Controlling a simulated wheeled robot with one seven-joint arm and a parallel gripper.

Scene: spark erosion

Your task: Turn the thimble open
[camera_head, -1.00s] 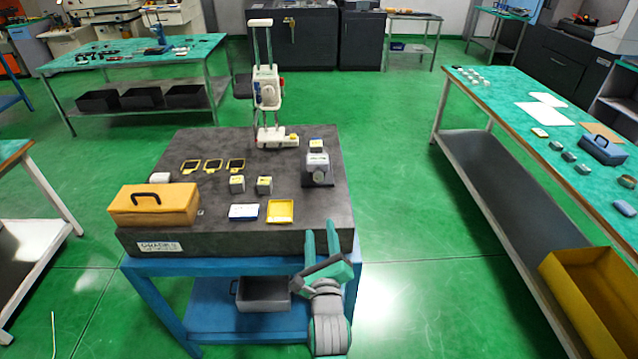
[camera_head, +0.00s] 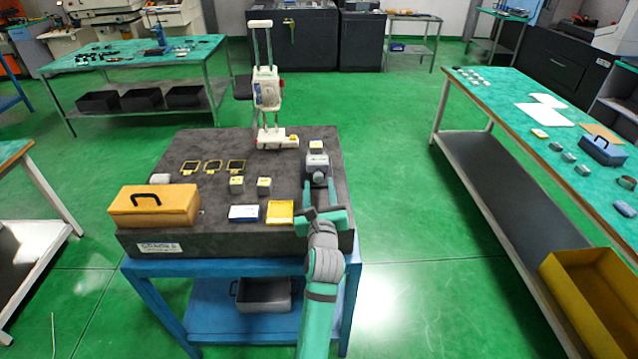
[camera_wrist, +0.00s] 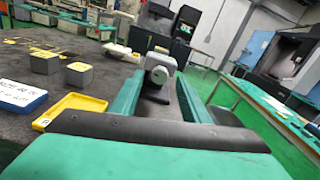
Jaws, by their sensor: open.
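A small grey device with a round front knob, which looks like the thimble (camera_wrist: 161,73), stands near the right edge of the dark granite plate. In the head view the grey device (camera_head: 317,162) is partly hidden behind my gripper. My gripper (camera_head: 318,187) is open, its two green fingers pointing at the device. In the wrist view the fingers lie left and right of the device, with the knob between them and a little beyond the tips. I cannot tell whether a finger touches it.
The granite plate (camera_head: 210,240) also bears an orange case (camera_head: 153,207), a yellow tray (camera_head: 280,212), a blue-white box (camera_head: 244,213), grey blocks (camera_head: 264,185) and a tall white stand (camera_head: 267,92). A green-topped bench (camera_head: 500,90) is at right. Open floor lies between.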

